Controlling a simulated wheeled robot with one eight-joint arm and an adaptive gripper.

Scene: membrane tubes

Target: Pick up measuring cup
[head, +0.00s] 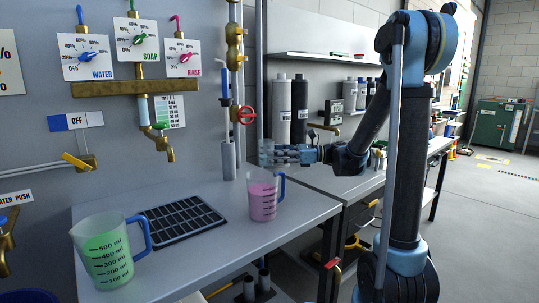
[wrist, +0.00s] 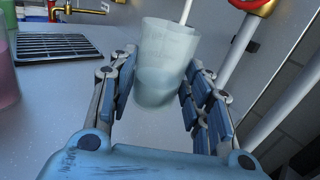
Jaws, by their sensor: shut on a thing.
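A translucent measuring cup (wrist: 166,58) with pale bluish liquid in its lower part stands between my fingers in the wrist view. My gripper (head: 284,154) reaches in from the right over the counter in the head view, its fingers shut around this cup, which is mostly hidden there. A second measuring cup (head: 263,200) with pink liquid and a blue handle stands on the counter in front of my gripper; its edge shows at the left of the wrist view (wrist: 4,80). A third measuring cup (head: 108,255) with green liquid and a blue handle stands at the front left.
A black drain grate (head: 180,220) is set in the counter (head: 215,262) between the green and pink cups. A pipe with a red valve wheel (head: 243,115) rises behind my gripper. Brass taps and dials line the wall at left.

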